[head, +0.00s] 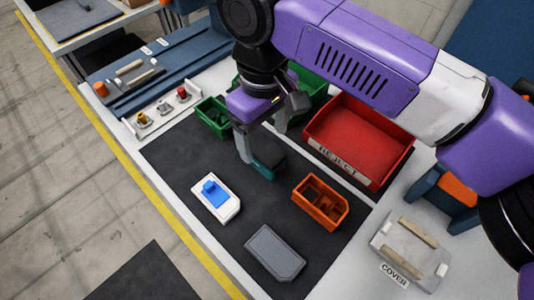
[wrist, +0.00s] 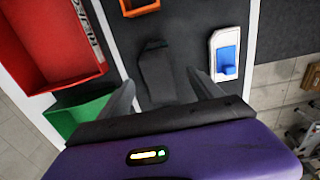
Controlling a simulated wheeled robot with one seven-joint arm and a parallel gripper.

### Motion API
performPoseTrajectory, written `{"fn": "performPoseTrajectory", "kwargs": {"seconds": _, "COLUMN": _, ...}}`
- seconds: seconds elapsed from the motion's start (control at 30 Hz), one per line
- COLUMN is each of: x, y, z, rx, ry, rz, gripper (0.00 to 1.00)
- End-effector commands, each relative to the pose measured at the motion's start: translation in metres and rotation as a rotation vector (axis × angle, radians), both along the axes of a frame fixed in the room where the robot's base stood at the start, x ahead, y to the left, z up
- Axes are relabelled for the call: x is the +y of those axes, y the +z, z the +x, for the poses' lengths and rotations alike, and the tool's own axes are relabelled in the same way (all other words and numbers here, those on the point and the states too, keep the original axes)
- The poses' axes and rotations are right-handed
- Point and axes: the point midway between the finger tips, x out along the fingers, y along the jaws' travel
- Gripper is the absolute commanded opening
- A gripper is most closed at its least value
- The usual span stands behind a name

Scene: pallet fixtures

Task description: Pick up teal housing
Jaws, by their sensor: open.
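The teal housing (head: 266,168) sits on the dark mat below my gripper in the head view, partly covered by a finger. In the wrist view the housing (wrist: 157,72) looks dark and lies between and just beyond the two fingers. My gripper (head: 264,147) is open and points down over the housing, with one finger on either side. In the wrist view my gripper (wrist: 161,80) shows a wide gap between its fingers. I cannot tell whether either finger touches the housing.
On the dark mat (head: 185,150) are a white housing with a blue part (head: 216,197), an orange housing (head: 320,201) and a grey housing (head: 274,254). A red reject bin (head: 358,140) stands right of my gripper. Green bins (head: 213,116) stand behind. A cover fixture (head: 408,251) is at right.

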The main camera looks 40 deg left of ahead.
Motion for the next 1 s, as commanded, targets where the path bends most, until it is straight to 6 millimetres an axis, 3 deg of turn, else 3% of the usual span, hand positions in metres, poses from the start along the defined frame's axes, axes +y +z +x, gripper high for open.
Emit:
{"fn": "performPoseTrajectory", "kwargs": {"seconds": 0.43, "x": 0.004, "y": -0.053, "z": 0.005, "rx": -0.001, "ry": 0.001, "rz": 0.002, "gripper": 0.75}}
{"fn": "performPoseTrajectory", "kwargs": {"seconds": 0.77, "x": 0.005, "y": -0.061, "z": 0.005, "rx": -0.001, "ry": 0.001, "rz": 0.004, "gripper": 0.75}}
{"fn": "performPoseTrajectory", "kwargs": {"seconds": 1.0, "x": 0.005, "y": -0.061, "z": 0.005, "rx": -0.001, "ry": 0.001, "rz": 0.004, "gripper": 0.27}}
